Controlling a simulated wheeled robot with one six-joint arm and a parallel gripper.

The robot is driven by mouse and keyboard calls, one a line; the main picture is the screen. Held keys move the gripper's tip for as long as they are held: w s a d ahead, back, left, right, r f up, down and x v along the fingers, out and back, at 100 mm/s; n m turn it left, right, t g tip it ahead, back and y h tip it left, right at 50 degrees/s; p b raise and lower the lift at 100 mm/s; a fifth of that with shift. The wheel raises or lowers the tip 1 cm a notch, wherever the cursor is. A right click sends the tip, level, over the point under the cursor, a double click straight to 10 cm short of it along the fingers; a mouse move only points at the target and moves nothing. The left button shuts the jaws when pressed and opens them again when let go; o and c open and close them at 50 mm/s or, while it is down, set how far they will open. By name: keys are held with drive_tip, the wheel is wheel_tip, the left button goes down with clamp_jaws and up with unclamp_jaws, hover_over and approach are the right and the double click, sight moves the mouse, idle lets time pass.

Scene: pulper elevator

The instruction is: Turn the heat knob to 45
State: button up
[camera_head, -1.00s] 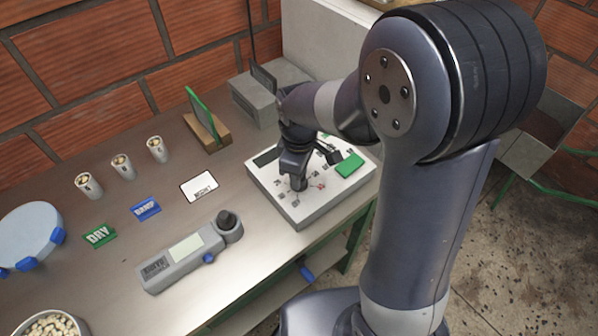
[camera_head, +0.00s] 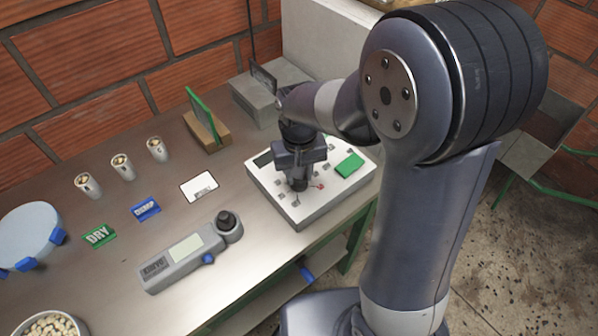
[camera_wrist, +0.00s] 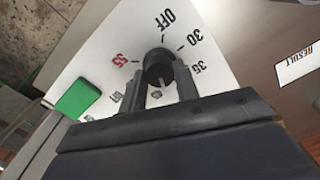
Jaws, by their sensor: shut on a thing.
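The heat knob (camera_wrist: 157,64) is a dark round knob on a white panel, seen in the wrist view. Labels OFF, 30, 35 and a red 55 stand around it; others are partly hidden by my fingers. My gripper (camera_wrist: 160,82) points down at the panel with one finger on each side of the knob, shut on it. The knob's pointer cannot be made out clearly. In the head view my gripper (camera_head: 298,184) is over the white control box (camera_head: 310,216) and hides the knob.
A green block (camera_head: 349,165) is on the box's right side. A grey handheld meter (camera_head: 185,258) lies to the left, near DRY (camera_head: 99,236) and blue (camera_head: 145,208) labels and a white card (camera_head: 199,187). Three small cups (camera_head: 122,167) stand behind.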

drive_tip(key=m, duration=0.4)
idle(0.5)
drive_tip(key=o, duration=1)
wheel_tip(320, 180, up, 11)
drive_tip(key=shift+f, duration=0.1)
idle(0.3)
